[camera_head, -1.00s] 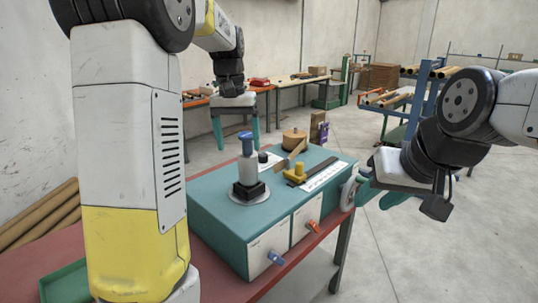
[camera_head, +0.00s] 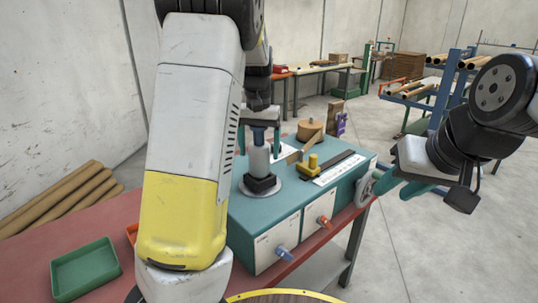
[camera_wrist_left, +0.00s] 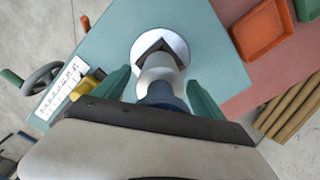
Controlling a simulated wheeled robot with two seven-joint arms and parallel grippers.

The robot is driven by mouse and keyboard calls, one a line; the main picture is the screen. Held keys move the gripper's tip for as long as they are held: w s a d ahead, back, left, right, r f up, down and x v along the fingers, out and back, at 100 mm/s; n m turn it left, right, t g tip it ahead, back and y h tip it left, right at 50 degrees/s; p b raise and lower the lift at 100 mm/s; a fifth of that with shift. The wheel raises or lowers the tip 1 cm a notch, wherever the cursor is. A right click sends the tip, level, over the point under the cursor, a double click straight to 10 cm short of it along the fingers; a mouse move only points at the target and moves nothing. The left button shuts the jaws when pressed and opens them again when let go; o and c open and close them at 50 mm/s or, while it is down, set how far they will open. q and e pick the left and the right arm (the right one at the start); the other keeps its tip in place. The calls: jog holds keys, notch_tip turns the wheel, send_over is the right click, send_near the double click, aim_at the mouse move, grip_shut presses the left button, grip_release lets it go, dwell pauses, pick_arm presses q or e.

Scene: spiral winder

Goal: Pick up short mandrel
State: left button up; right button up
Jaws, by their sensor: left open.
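The short mandrel (camera_head: 259,160) is a grey upright cylinder seated in a black square block on a round plate on top of the teal machine. Its blue top shows in the left wrist view (camera_wrist_left: 160,93). My left gripper (camera_head: 259,138) is open above the plate, with its teal fingers on either side of the mandrel's upper part. In the left wrist view the fingers (camera_wrist_left: 159,88) flank the mandrel with gaps and do not seem to touch it. My right gripper (camera_head: 401,187) is open and empty in front of the machine's right side.
The teal machine (camera_head: 240,222) stands on a red table (camera_head: 92,226) with a yellow knob, a wooden disc and a handwheel (camera_head: 365,189). A green tray (camera_head: 85,270), an orange tray (camera_wrist_left: 262,31) and brown tubes (camera_head: 75,195) lie to the left.

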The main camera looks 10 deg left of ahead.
aim_at(259, 137)
pick_arm(q)
grip_shut()
dwell(0.3)
jog(key=shift+r, duration=0.6)
notch_tip(259, 137, up, 2)
jog(key=shift+r, duration=0.15)
jog(key=s+r, duration=0.2)
jog(key=s, duration=1.3)
jog(key=shift+s+a+r, duration=0.1)
jog(key=shift+s+r, duration=0.15)
jog(key=shift+r, duration=0.9)
jog(key=shift+s+a+r, duration=0.1)
jog(key=shift+s+r, duration=0.15)
jog(key=shift+r, duration=0.85)
